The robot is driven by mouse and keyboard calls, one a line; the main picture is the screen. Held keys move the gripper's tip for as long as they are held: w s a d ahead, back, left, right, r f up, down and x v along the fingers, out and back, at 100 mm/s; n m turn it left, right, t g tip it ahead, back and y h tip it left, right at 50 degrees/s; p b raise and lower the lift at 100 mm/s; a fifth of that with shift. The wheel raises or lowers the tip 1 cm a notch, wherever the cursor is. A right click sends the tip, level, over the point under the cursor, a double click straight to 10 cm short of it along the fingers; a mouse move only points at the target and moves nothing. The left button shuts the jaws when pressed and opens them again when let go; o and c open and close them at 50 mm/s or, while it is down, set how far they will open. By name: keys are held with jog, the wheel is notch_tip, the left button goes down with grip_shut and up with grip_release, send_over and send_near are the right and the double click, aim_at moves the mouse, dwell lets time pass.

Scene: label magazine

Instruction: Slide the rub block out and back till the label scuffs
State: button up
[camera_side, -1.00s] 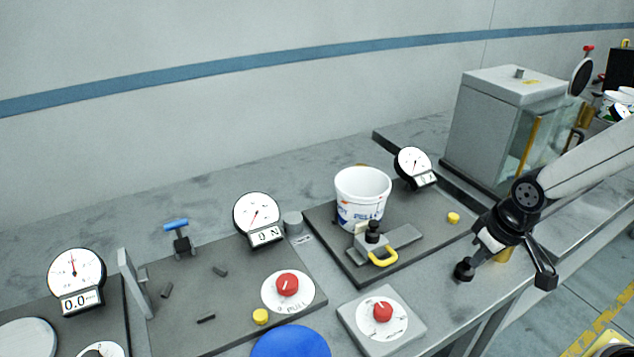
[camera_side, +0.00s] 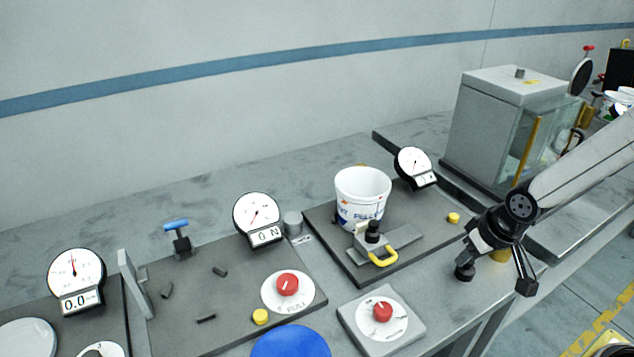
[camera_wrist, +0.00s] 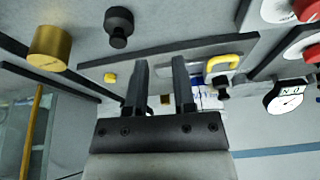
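The rub block (camera_side: 362,243) is a small grey block with a black knob on top and a yellow handle (camera_side: 382,257) in front. It sits on a grey strip against the front of a white tub (camera_side: 363,186) with a printed label (camera_side: 358,214); any scuffing is too small to tell. My gripper (camera_side: 497,266) is right of the block, near the bench's front edge, apart from it. In the wrist view my gripper (camera_wrist: 160,72) has two spread fingers with nothing held between them. The yellow handle (camera_wrist: 222,62) shows right of the fingers there.
A black knob (camera_wrist: 118,25) and a brass cylinder (camera_wrist: 48,46) stand on the bench close to my gripper. A yellow button (camera_side: 453,217) is on the plate's right. A red-knob dial (camera_side: 382,312) sits in front, and a glass-sided cabinet (camera_side: 500,125) stands behind right.

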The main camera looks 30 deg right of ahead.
aim_at(391, 262)
jog(key=w+f+m+t, duration=0.2)
jog(key=w+f, duration=0.1)
jog(key=w+a+f+m+t, duration=0.1)
jog(key=w+t, duration=0.1)
jog(key=shift+f+m+y, duration=0.15)
jog(key=shift+m+y, duration=0.25)
jog(key=shift+w+a+f+m+t+y, duration=0.55)
jog(key=shift+a+f+m+t, duration=0.2)
jog(key=shift+m, duration=0.25)
jog(key=shift+a+f+m+t+y, duration=0.25)
jog(key=shift+a+m+t+y, duration=0.5)
jog(key=shift+m+t, duration=0.3)
jog(key=shift+s+a+m+t+y, duration=0.2)
jog(key=shift+a+m+t+y, duration=0.25)
jog(key=shift+m, duration=0.3)
jog(key=shift+s+a+m+t+y, duration=0.4)
jog(key=shift+m+t+y, duration=0.15)
jog(key=shift+m, duration=0.35)
jog(key=shift+s+a+r+m+t+y, duration=0.15)
jog(key=shift+s+r+m+t+y, duration=0.15)
jog(key=shift+m, duration=0.2)
jog(key=shift+s+a+r+m+t+y, duration=0.1)
jog(key=shift+s+a+m+t, duration=0.05)
jog(key=shift+m+t, duration=0.3)
jog(key=shift+x, duration=3.9)
jog(key=shift+f, duration=0.1)
